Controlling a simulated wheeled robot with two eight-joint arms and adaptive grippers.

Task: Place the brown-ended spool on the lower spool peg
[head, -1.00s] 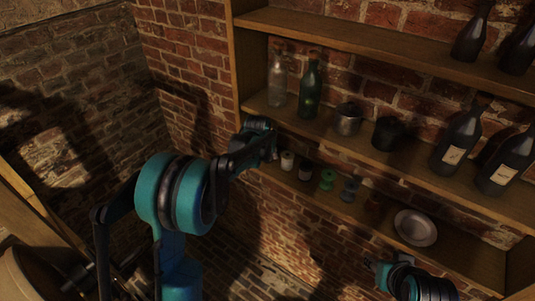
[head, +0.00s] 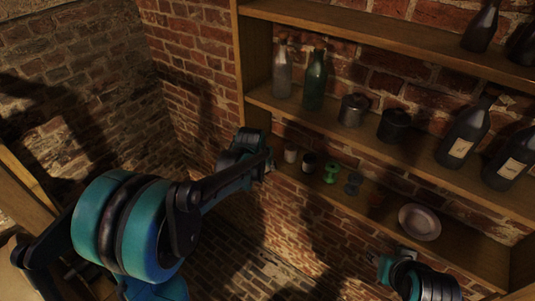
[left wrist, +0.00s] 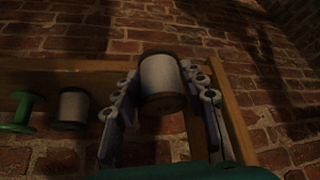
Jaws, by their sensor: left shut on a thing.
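In the left wrist view, a pale spool with brown ends (left wrist: 163,76) sits between the fingers of my left gripper (left wrist: 163,92), which is shut on it. A wooden board shows behind it. In the head view my left gripper (head: 268,165) is at the left end of the lower shelf; a pale spool (head: 290,153) shows just beside it, and I cannot tell if that is the held one. The lower spool peg cannot be made out. My right gripper (head: 382,266) is low at the right, below the shelf; its finger opening is unclear.
Along the lower shelf stand a dark-ended pale spool (head: 309,163), a green spool (head: 330,172), a blue-grey spool (head: 353,183) and a metal plate (head: 420,222). Bottles (head: 314,80) and dark pots (head: 393,126) stand on the shelf above. The space left of the shelf is open.

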